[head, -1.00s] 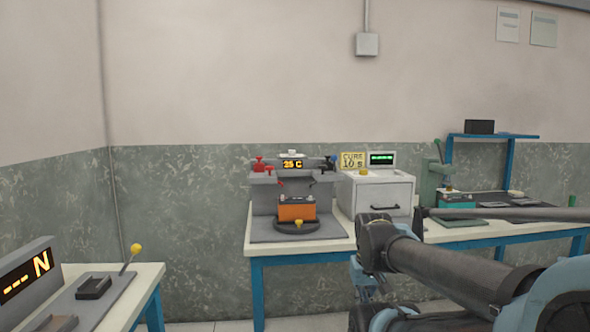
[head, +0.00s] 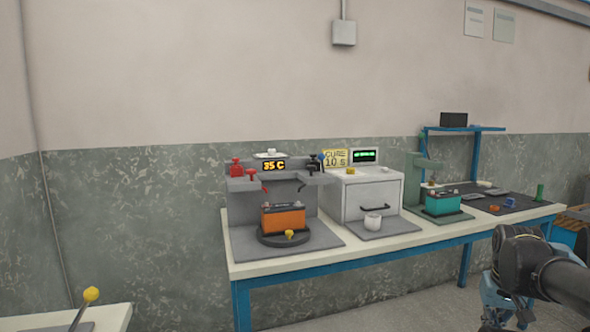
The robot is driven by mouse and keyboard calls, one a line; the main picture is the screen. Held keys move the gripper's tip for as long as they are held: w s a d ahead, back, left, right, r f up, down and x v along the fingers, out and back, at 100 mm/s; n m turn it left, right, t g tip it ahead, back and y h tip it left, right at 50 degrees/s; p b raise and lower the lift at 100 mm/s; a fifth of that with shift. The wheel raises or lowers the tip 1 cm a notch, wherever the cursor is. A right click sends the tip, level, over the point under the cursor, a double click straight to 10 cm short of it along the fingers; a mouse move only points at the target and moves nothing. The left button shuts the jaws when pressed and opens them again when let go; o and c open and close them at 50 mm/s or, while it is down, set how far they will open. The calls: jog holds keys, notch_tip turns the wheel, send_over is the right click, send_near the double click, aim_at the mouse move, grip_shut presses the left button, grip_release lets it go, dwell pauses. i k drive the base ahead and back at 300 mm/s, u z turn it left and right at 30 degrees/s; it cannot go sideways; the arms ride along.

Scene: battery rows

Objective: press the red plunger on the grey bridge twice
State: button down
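The grey bridge (head: 304,199) stands on the left end of the blue-legged bench, with an amber display (head: 273,165) that seems to read 35 C. Two red knobbed parts sit on its left arm: a larger one (head: 236,168) and a smaller one (head: 251,174) beside it. I cannot tell for sure which is the plunger. An orange battery (head: 284,219) stands under the bridge on a dark round base. My gripper (head: 503,305) is at the lower right, low and well away from the bridge. Its fingers are too unclear to tell open from shut.
Further right are a teal battery (head: 443,204) and a dark mat (head: 510,206). Clear floor lies before the bench (head: 400,244). A yellow-knobbed lever (head: 91,294) is lower left.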

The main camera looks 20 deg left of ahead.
aim_at(252, 172)
jog(key=z, duration=1.5)
jog(key=i, duration=1.15)
jog(key=u, duration=2.8)
jog(key=i, duration=0.15)
jog(key=u, duration=0.3)
